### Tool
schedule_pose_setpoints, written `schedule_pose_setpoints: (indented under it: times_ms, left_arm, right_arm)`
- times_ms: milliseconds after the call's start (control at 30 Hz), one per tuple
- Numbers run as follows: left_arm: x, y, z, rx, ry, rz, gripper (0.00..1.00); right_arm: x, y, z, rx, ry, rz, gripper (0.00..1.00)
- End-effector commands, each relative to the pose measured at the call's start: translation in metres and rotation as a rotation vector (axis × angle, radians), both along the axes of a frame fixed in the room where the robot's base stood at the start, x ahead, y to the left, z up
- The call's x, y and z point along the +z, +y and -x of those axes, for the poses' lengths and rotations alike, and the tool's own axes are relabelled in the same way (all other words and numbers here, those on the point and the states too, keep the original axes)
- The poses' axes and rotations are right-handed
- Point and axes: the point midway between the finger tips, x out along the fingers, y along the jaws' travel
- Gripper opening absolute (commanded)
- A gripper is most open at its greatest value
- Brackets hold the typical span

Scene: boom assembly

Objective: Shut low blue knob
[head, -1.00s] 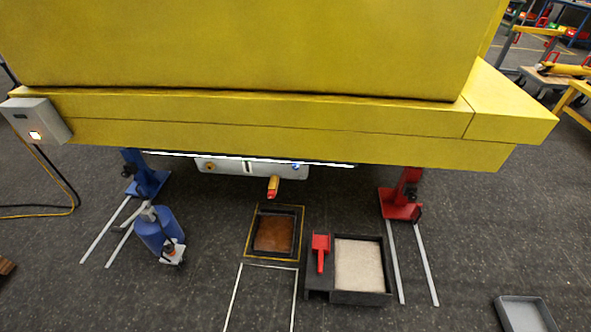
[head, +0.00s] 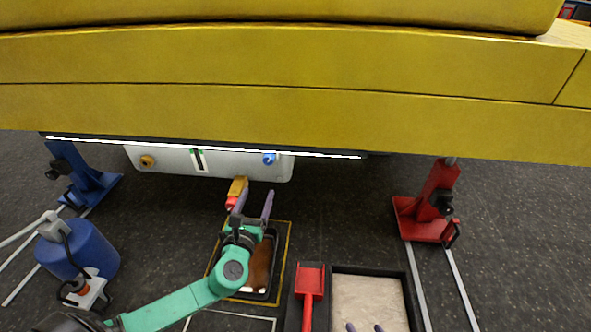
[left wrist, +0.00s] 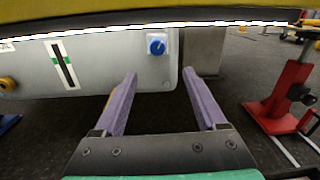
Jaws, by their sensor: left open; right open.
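The low blue knob (head: 269,159) sits on the right end of the pale grey tank (head: 225,165) under the yellow boom. In the left wrist view the blue knob (left wrist: 157,45) shows a white pointer mark and sits ahead of and above the fingers. My left gripper (head: 254,198) is open and empty, below the knob and apart from it. Its two purple fingers show in the left wrist view (left wrist: 158,82). Only the fingertips of my right gripper (head: 364,327) show at the bottom edge; they are apart, in front of the pale tray.
The yellow boom (head: 280,95) hangs low overhead. A red-and-yellow handle (head: 236,192) hangs below the tank beside my left fingers. A blue stand (head: 85,180) is left, a red stand (head: 432,205) right. A red scoop (head: 310,285) and pale-filled tray (head: 333,290) lie below.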

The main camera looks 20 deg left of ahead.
Motion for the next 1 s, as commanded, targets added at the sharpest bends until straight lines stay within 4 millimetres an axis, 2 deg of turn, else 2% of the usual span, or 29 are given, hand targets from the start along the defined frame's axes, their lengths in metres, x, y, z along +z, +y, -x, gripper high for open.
schedule_pose_setpoints:
  times_ms: [167, 400, 500, 667, 900, 933, 1000]
  left_arm:
    - [0.002, 0.009, -0.033, 0.004, -0.005, 0.004, 0.74]
    - [0.0, 0.023, -0.097, 0.005, -0.003, 0.008, 0.74]
    - [0.0, 0.028, -0.118, 0.005, -0.002, 0.009, 0.74]
    - [0.001, 0.032, -0.136, 0.004, 0.003, 0.008, 0.74]
    - [0.002, 0.033, -0.138, 0.002, 0.003, 0.009, 0.74]
    - [0.002, 0.033, -0.138, 0.002, 0.003, 0.009, 0.7]
    - [0.002, 0.033, -0.138, 0.003, 0.003, 0.009, 0.43]
  right_arm:
    - [-0.006, 0.004, 0.002, -0.013, -0.036, -0.031, 0.82]
    - [-0.028, 0.004, 0.001, -0.026, -0.058, -0.047, 0.82]
    - [-0.035, 0.005, 0.001, -0.033, -0.066, -0.056, 0.82]
    - [-0.04, 0.005, 0.001, -0.04, -0.077, -0.064, 0.82]
    - [-0.039, 0.005, 0.001, -0.041, -0.081, -0.065, 0.82]
    - [-0.04, 0.005, 0.001, -0.041, -0.081, -0.065, 0.82]
    - [-0.04, 0.005, 0.001, -0.04, -0.08, -0.065, 0.82]
